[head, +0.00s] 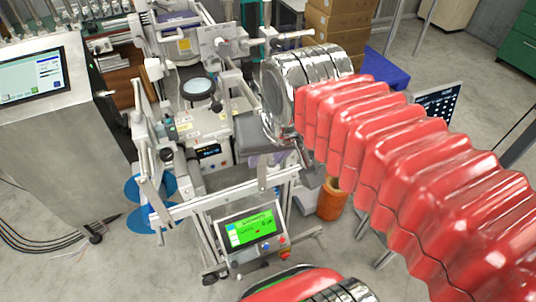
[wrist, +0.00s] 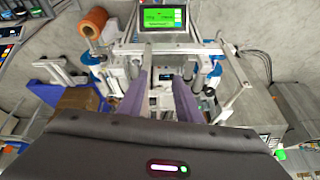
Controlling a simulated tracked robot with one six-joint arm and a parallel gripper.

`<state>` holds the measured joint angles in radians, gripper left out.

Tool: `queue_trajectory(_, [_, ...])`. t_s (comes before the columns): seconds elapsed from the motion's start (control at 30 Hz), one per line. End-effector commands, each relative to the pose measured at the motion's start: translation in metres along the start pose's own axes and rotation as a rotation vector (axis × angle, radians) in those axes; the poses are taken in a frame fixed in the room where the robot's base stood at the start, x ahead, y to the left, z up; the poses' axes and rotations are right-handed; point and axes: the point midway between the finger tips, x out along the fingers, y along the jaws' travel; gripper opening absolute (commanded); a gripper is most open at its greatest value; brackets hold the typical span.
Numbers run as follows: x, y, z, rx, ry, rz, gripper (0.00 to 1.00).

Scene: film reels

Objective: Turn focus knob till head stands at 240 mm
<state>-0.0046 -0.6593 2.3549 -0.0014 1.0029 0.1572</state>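My gripper (wrist: 162,78) shows in the wrist view as two purple-grey fingers, apart, with a gap and nothing held between them. They point at the middle of a metal-framed machine. In the head view my arm reaches over this machine (head: 205,130) from the right, and the fingertips are mostly hidden. Small black knobs show on the machine, one by the upper middle (head: 216,104) and one at the left (head: 166,155). I cannot tell which is the focus knob. A box with a small lit display (head: 209,151) sits mid-machine. The head and its millimetre reading are not legible.
A green-screened panel (head: 250,230) stands at the machine's front; it also shows in the wrist view (wrist: 168,18). Blue discs (head: 150,188) and metal rails flank the machine. An orange roll (head: 331,200) stands at right. A steel cabinet (head: 50,130) with a screen is at left. Cardboard boxes (head: 340,22) stand behind.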

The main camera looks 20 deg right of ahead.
Motion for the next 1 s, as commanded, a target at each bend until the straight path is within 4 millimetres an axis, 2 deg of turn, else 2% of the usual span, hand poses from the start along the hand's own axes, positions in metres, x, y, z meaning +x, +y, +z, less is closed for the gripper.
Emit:
queue_trajectory(0.27, [0.001, 0.001, 0.001, -0.002, 0.001, 0.0, 0.32])
queue_trajectory(0.6, [0.024, 0.006, 0.033, -0.146, 0.048, -0.003, 0.32])
queue_trajectory(1.0, [0.025, 0.006, 0.033, -0.153, 0.049, -0.003, 0.31])
